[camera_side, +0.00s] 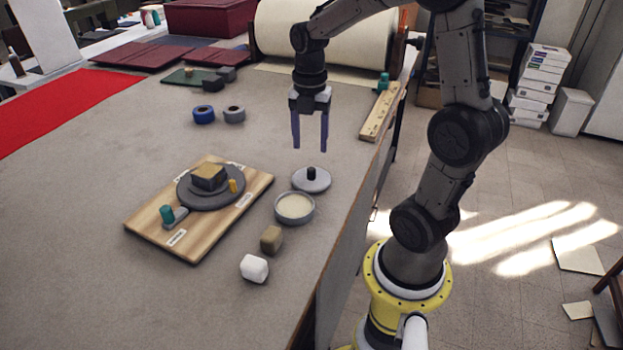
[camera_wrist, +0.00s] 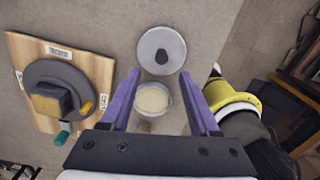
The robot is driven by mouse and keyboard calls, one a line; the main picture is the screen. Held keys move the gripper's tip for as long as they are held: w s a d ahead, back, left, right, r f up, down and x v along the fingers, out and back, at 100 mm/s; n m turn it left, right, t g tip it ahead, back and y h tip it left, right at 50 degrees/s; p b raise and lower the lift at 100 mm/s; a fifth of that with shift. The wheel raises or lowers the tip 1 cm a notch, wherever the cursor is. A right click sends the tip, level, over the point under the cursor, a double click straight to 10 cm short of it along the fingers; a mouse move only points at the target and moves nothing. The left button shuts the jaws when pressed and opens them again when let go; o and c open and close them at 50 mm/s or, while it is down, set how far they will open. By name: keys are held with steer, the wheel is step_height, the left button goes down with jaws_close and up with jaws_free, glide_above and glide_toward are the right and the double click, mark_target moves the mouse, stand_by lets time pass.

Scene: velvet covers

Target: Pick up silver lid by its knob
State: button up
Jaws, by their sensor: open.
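The silver lid (camera_side: 318,184) lies flat on the table, with a black knob (camera_side: 311,173) standing up from its middle. In the wrist view the lid (camera_wrist: 148,54) is at the top centre, beyond my fingertips, and its knob (camera_wrist: 162,57) shows dark. My gripper (camera_side: 310,146) is open and empty, fingers pointing down, above the lid and apart from it. Its two purple fingers also show in the wrist view (camera_wrist: 164,88), on either side of a round silver container (camera_side: 295,219) with pale contents, which stands beside the lid.
A wooden board (camera_side: 190,243) with a dark round turntable (camera_side: 208,200) stands left of the lid. A brown block (camera_side: 271,239) and a white block (camera_side: 254,268) sit nearer the camera. Tape rolls (camera_side: 204,114) lie farther back. The table edge is close on the right.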

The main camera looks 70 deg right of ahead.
mark_target(311, 169)
steer(key=shift+s+d+f, duration=0.1)
steer(key=shift+s+f, duration=0.05)
steer(key=shift+f, duration=3.45)
jaws_close()
